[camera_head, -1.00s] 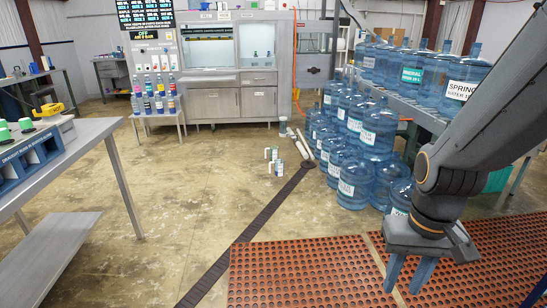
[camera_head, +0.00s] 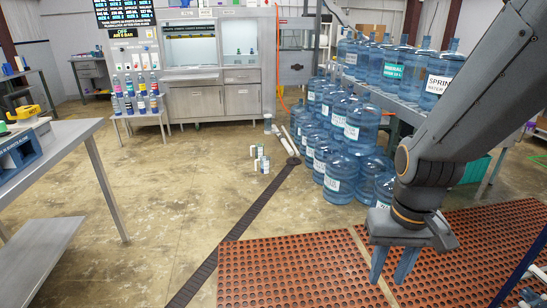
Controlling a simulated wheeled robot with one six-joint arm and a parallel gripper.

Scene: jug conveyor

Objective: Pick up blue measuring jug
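My gripper (camera_head: 392,272) hangs at the right, pointing down above the red perforated mat. Its two blue fingers are apart with nothing between them. I cannot make out a blue measuring jug in this view. The large blue items at the right are water bottles (camera_head: 340,178), stacked on the floor and on a rack. A small pale bluish shape is cut off at the bottom right corner, too little of it to identify.
Red perforated mats (camera_head: 295,270) cover the floor at front right. A dark drain strip (camera_head: 235,232) runs across the floor. Small white bottles (camera_head: 260,160) stand beyond it. A steel table (camera_head: 60,155) is at left, a steel cabinet (camera_head: 213,102) at the back.

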